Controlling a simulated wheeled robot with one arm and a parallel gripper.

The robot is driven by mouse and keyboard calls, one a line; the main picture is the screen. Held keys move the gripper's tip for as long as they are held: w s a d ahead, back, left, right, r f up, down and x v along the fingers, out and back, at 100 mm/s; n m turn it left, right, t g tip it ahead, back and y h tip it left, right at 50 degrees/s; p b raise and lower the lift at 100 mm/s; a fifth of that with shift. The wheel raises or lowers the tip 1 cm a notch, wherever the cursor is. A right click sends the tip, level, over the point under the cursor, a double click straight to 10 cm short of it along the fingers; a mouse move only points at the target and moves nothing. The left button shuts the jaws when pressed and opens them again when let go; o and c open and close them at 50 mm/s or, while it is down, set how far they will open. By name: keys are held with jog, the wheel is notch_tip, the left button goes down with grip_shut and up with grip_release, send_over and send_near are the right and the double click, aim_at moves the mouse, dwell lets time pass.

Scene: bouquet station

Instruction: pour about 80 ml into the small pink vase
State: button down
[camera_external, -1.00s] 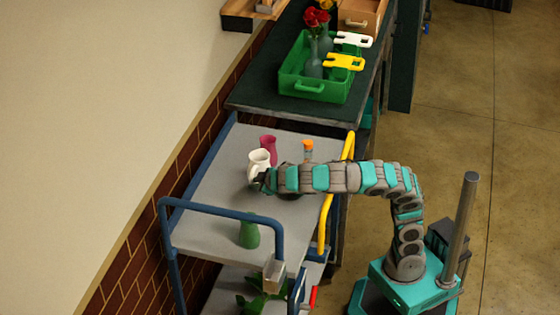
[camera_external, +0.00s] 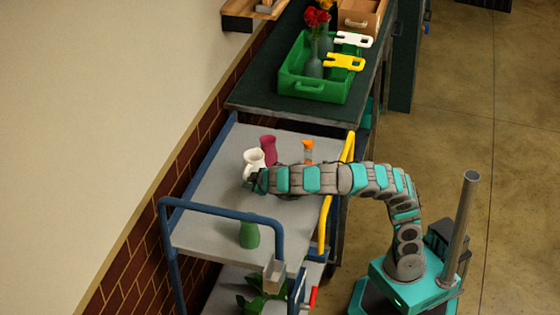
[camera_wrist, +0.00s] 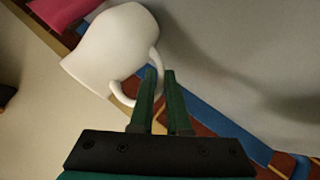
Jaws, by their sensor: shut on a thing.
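A white jug (camera_external: 252,162) is in my gripper (camera_external: 262,181), above or on the grey cart top. In the wrist view my gripper (camera_wrist: 160,82) is shut on the handle of the white jug (camera_wrist: 110,45). The jug looks tilted in the wrist view. The small pink vase (camera_external: 269,148) stands on the cart just behind and right of the jug. Part of the pink vase (camera_wrist: 62,12) also shows at the top left of the wrist view. Any liquid in the jug or the vase is hidden.
The grey cart top (camera_external: 205,215) also holds a green vase (camera_external: 249,234) at the front and an orange-topped item (camera_external: 308,150) at the right. Blue rails (camera_external: 225,209) and a yellow rail (camera_external: 323,220) edge the cart. A green crate (camera_external: 317,90) stands on the counter behind.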

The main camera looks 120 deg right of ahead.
aim_at(250, 167)
jog(key=shift+r, duration=0.2)
jog(key=r+y, duration=0.1)
jog(key=s+d+r+m+t, duration=0.1)
jog(key=r, duration=0.1)
jog(key=s+r+t+y, duration=0.1)
jog(key=shift+d+r+m+y, duration=0.3)
jog(key=shift+d+m, duration=0.05)
jog(key=shift+m, duration=0.05)
jog(key=r, duration=0.1)
jog(key=s+d+r+t+y, duration=0.1)
jog(key=s+d+r+m+t, duration=0.1)
jog(key=shift+s+r+y+p, duration=0.2)
jog(key=shift+r+y+p, duration=0.1)
jog(key=shift+y, duration=0.1)
jog(key=shift+s+d+r+m+t+y, duration=0.3)
jog(key=shift+r+t, duration=0.1)
jog(key=shift+r, duration=0.2)
jog(key=shift+s+d+r+m+t+y, duration=0.2)
jog(key=shift+s+r+m+t+y, duration=0.15)
jog(key=shift+r, duration=0.25)
jog(key=shift+s+d+r+m+t+y, duration=0.15)
jog(key=shift+d+r+t+y, duration=0.1)
jog(key=shift+r+t, duration=0.3)
jog(key=shift+s+d+r, duration=0.1)
jog(key=shift+r, duration=0.15)
